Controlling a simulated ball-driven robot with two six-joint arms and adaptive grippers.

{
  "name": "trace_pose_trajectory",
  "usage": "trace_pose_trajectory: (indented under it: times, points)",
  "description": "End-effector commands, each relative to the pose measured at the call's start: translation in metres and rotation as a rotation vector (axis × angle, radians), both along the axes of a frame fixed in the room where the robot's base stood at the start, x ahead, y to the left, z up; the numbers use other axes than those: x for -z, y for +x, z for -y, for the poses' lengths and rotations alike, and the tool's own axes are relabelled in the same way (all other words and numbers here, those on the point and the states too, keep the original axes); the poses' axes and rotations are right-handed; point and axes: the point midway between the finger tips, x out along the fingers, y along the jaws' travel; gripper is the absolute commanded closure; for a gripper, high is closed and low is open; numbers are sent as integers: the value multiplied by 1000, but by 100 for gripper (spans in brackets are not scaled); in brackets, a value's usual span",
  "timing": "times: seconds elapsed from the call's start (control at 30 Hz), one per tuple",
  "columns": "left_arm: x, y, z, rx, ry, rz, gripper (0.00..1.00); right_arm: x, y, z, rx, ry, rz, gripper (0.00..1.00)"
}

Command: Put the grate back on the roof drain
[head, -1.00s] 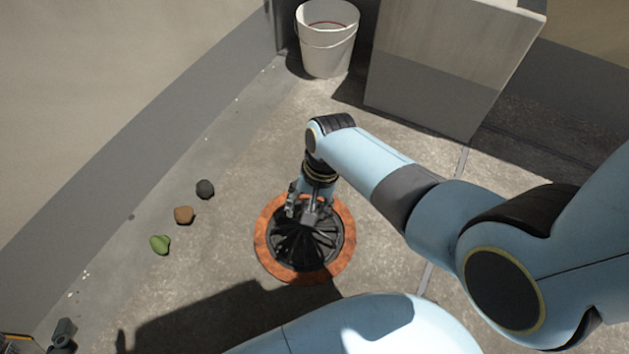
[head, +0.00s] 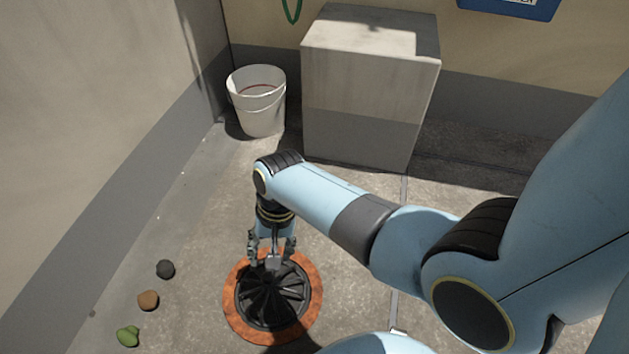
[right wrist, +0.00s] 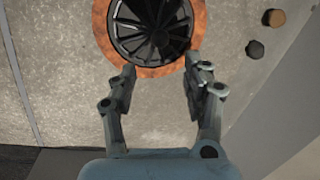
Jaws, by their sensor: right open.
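The black ribbed grate (head: 272,298) lies within the rust-orange ring of the roof drain (head: 312,309). In the right wrist view the grate (right wrist: 150,28) and the ring (right wrist: 101,22) run off the top edge. The grate looks roughly centred in the ring; I cannot tell if it sits fully flush. My right gripper (head: 271,256) is over the far edge of the drain. Its two fingers (right wrist: 160,66) are spread apart with nothing between them. My left gripper is out of view.
A dark stone (head: 165,269), a brown stone (head: 148,300) and a green lump (head: 128,336) lie left of the drain. A white bucket (head: 258,112) and a concrete block (head: 365,95) stand behind. Floor between them is clear.

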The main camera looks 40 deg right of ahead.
Motion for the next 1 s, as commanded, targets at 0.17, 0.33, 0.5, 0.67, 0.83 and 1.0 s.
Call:
trace_pose_trajectory:
  times: [0.17, 0.33, 0.5, 0.67, 0.83, 1.0]
  points:
    - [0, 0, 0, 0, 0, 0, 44, 1, -4, 3, -3, -4, 5, 50]
    - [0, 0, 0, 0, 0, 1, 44, -5, -44, 38, -80, -66, 107, 50]
    - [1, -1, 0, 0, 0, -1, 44, -58, -109, 87, -276, -201, 307, 50]
    - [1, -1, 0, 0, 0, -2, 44, -134, -149, 106, -468, -307, 464, 50]
    - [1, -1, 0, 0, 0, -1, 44, -185, -165, 108, -581, -360, 552, 50]
    - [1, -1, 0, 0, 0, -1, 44, -194, -166, 108, -600, -371, 570, 50]
